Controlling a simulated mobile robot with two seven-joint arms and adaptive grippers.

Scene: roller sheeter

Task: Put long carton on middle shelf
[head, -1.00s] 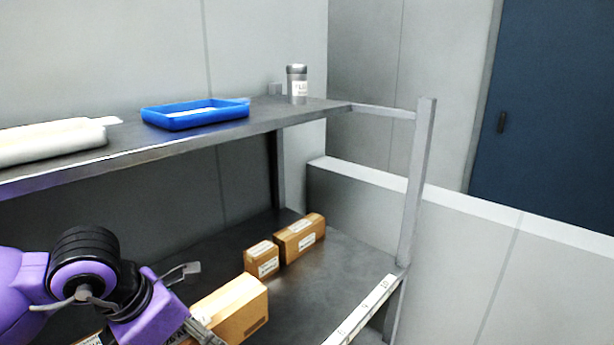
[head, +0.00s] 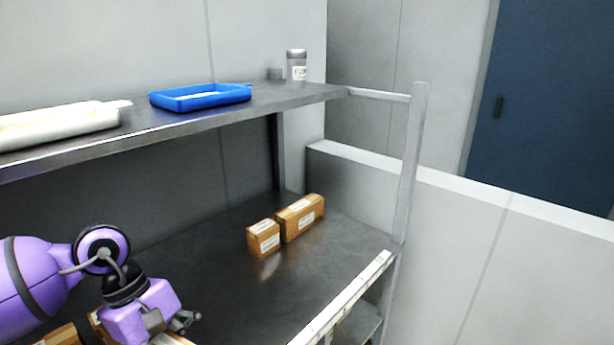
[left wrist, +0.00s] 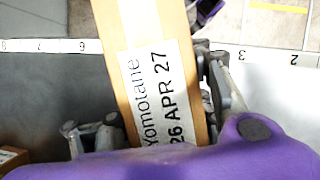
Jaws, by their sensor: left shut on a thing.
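A long brown carton with a white label reading "Yomotane 26 APR 27" (left wrist: 150,85) lies between the fingers of my left gripper (head: 172,322), which is shut on it. In the left wrist view the carton reaches across the numbered front edge strip of a shelf. In the head view my gripper hides most of it. The shelf (head: 225,285) is a dark grey board below the top shelf (head: 215,122). I cannot tell the carton's height above the board.
Two small cartons, one (head: 263,239) beside the other (head: 301,217), stand towards the back right of the lower board. Another carton (head: 58,337) shows at the bottom left. A grey post (head: 410,170) stands at the right end. The board's middle is clear.

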